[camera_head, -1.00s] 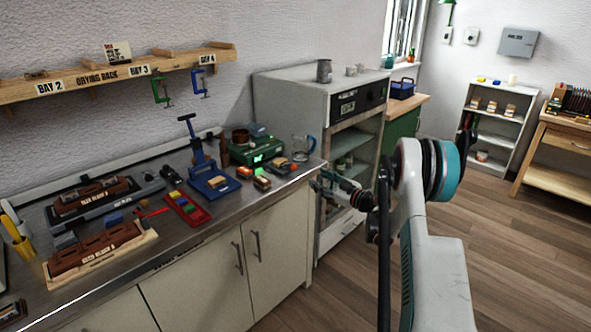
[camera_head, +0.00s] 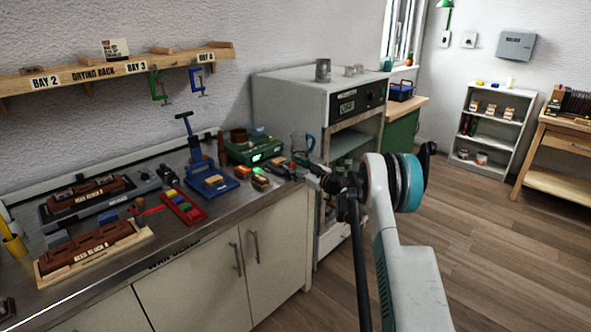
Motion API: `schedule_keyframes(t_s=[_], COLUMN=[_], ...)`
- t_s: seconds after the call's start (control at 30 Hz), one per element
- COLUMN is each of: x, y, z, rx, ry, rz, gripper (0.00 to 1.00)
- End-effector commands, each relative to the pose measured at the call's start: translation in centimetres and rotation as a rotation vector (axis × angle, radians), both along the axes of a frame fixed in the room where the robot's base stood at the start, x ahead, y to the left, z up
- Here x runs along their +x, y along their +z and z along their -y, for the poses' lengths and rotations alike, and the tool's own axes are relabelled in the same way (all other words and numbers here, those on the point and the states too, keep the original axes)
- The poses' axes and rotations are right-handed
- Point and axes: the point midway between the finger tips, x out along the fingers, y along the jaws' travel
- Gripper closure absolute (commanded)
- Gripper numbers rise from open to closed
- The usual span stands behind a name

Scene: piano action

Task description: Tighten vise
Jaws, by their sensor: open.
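A blue tool with a flat base and a tall post topped by a T-shaped handle (camera_head: 221,189) stands upright on the metal counter; it may be the vise, but I cannot tell for sure. A pale wooden block sits on its base. A long grey fixture (camera_head: 118,210) lies to its left and could also be a clamping device. My gripper (camera_head: 300,163) is at the counter's right end, to the right of the blue tool and apart from it. Its fingers are small and dark here, open, with nothing visibly held. A glass jug behind it is partly hidden.
A green box (camera_head: 252,150) and small blocks lie between the blue tool and my gripper. A red tray (camera_head: 183,207) and brown blocks on a wooden board (camera_head: 60,272) fill the left. A grey cabinet (camera_head: 290,90) stands right of the counter. Floor at right is clear.

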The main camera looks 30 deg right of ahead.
Motion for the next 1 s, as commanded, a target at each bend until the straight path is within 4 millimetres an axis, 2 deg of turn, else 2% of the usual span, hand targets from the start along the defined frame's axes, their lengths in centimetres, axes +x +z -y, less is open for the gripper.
schedule_keyframes(t_s=[0.13, 0.17, 0.33, 0.67, 1.0], x=[-0.01, -0.01, -0.03, -0.03, 0.02], y=[0.02, 0.02, 0.0, -0.01, 0.0], z=[-0.01, -0.01, -0.01, -0.02, 0.07], rx=[0.0, 0.0, 0.0, 0.02, 0.198], ry=[0.0, 0.0, 0.0, 0.001, 0.001], rz=[0.0, 0.0, 0.0, -0.007, -0.072], gripper=[0.55, 0.59, 0.98, 0.99, 0.99])
